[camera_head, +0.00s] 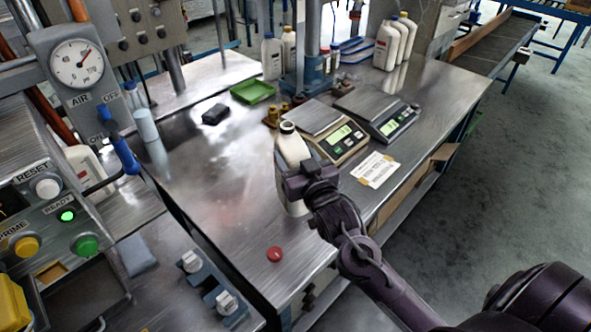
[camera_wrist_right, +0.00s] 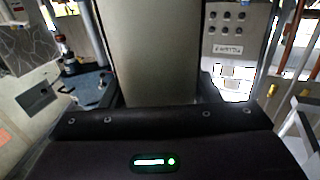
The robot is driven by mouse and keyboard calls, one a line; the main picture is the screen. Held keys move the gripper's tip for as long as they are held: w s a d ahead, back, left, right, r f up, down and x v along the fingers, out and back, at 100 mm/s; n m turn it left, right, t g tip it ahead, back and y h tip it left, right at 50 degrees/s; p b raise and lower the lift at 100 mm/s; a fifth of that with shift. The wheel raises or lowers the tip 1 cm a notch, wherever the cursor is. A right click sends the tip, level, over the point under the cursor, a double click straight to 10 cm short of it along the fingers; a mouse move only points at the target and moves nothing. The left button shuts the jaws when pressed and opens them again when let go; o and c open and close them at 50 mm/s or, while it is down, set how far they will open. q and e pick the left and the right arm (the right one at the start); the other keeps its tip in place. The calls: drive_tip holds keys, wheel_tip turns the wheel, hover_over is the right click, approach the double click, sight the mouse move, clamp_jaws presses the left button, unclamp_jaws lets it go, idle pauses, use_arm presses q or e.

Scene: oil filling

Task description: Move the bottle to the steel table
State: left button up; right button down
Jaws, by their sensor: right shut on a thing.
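A white bottle (camera_head: 292,149) with an open dark-rimmed mouth stands upright at the steel table (camera_head: 215,205) in the head view. My right gripper (camera_head: 300,186) is shut on the bottle's lower body from the front right. In the right wrist view the bottle's pale side (camera_wrist_right: 155,50) fills the space between the fingers. I cannot tell whether the bottle's base touches the table, because my gripper and arm hide part of it. My left gripper is not in view.
A red cap (camera_head: 274,254) lies near the table's front edge. Two scales (camera_head: 376,112) and a paper label (camera_head: 375,169) are to the right of the bottle. A green tray (camera_head: 252,91) and a dark block (camera_head: 215,114) lie behind. A control panel with a gauge (camera_head: 77,63) stands left.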

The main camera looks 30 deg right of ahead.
drive_tip(key=shift+f, duration=2.45)
drive_tip(key=shift+c, duration=2.4)
unclamp_jaws()
drive_tip(key=shift+f, duration=0.1)
drive_tip(key=s+b, duration=0.2)
drive_tip(key=s, duration=1)
drive_tip(key=shift+a, duration=0.35)
